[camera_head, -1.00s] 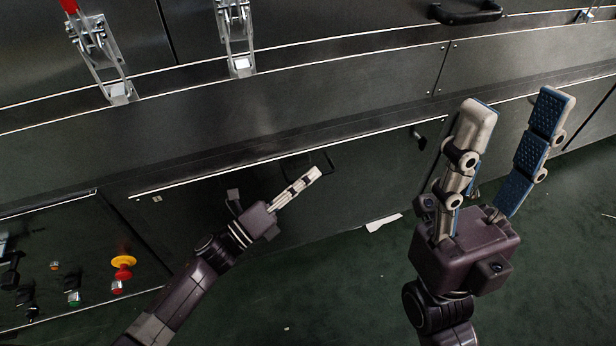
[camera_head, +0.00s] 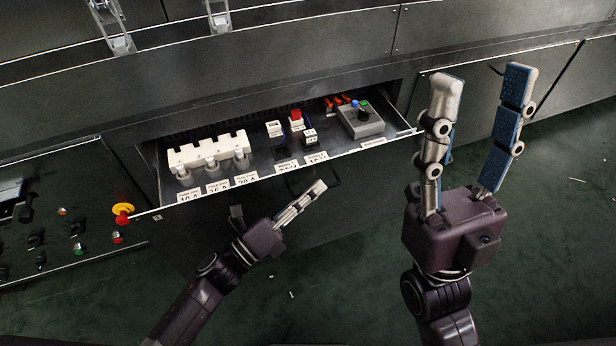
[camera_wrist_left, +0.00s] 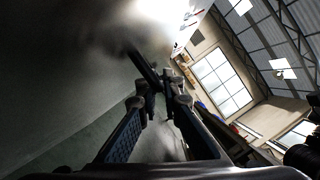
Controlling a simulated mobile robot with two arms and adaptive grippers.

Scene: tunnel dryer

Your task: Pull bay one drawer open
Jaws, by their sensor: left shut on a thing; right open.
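The dark bay one drawer (camera_head: 195,228) stands pulled out from the machine, its contents showing in the head view. My left gripper (camera_head: 314,190) is shut on the drawer's dark handle (camera_head: 334,180) at the front panel. The left wrist view shows the fingers (camera_wrist_left: 158,98) closed around a dark bar. The fingers partly hide the handle. My right gripper (camera_head: 482,82) is open and empty, pointing up, to the right of the drawer.
Inside the drawer are a white fuse block (camera_head: 208,150), small labelled parts (camera_head: 297,125) and a grey control box (camera_head: 362,122). A control panel with a red and yellow stop button (camera_head: 122,213) lies left.

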